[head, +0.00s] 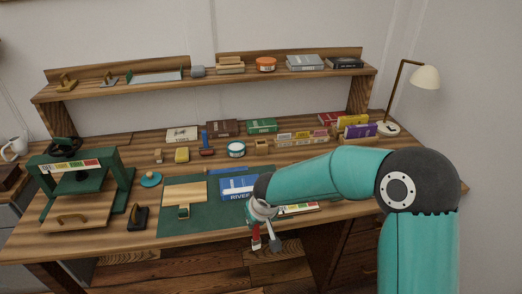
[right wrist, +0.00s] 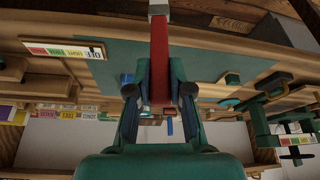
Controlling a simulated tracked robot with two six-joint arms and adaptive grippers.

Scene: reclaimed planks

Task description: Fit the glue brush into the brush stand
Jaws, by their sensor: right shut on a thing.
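My right gripper (head: 262,216) is low over the front edge of the bench, shut on the red handle of the glue brush. The brush (head: 256,240) hangs downward with a pale tip. In the right wrist view its red handle (right wrist: 159,60) runs straight out from between the fingers (right wrist: 160,85) to a pale end. A small wooden block (head: 261,146) stands at the back of the bench, and another small block (head: 158,156) stands further left. I cannot tell whether either is the brush stand. My left gripper is not in view.
A green mat (head: 170,225) holds a wooden board (head: 186,191) and a blue book (head: 233,188). A green press (head: 110,185) stands at left. Jars, boxes and books line the back below a raised shelf (head: 210,82). A lamp (head: 425,77) stands at right.

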